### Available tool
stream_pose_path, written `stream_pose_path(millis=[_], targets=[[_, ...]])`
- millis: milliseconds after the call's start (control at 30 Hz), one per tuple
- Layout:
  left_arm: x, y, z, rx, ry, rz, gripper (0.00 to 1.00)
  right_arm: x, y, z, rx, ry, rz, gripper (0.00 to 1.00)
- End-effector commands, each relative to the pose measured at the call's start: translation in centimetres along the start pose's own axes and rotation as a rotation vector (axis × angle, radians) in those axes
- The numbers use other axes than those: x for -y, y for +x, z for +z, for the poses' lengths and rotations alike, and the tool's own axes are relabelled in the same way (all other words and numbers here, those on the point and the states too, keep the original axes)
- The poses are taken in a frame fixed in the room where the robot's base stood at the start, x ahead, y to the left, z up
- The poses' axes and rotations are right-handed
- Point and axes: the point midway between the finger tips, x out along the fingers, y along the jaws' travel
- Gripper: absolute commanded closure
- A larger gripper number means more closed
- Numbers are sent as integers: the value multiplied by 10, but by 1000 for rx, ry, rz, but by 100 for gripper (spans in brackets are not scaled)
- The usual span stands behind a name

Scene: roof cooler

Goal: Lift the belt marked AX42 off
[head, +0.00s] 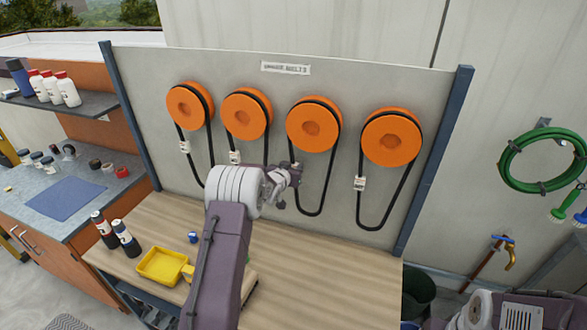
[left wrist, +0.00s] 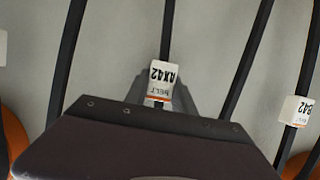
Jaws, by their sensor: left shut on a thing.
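Four black belts hang from orange discs on a grey board, each with a white tag. In the left wrist view the tag on the middle belt reads AX42 (left wrist: 161,80), upside down. My left gripper (head: 293,173) is shut on that belt at its tag. In the head view this is the third belt from the left (head: 312,215), looped over the third orange disc (head: 312,127). The gripper hides its tag there. The belt still hangs over the disc.
Neighbouring belts hang close on both sides, with tags at the second belt (head: 235,157) and fourth belt (head: 360,183). A wooden bench (head: 340,280) stands below, with a yellow tray (head: 163,267) and two dark bottles. A green hose (head: 510,165) hangs at right.

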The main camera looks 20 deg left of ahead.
Motion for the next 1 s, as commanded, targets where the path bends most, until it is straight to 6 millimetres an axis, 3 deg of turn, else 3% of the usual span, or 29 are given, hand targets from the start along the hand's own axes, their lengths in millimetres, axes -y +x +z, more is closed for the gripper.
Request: stream_pose_path(millis=[600,1000], targets=[[0,0,0,2,0,-1,100,0,0,0,0,0,0,24],[0,-5,-12,0,2,-1,100,0,-8,-1,0,0,0,24]])
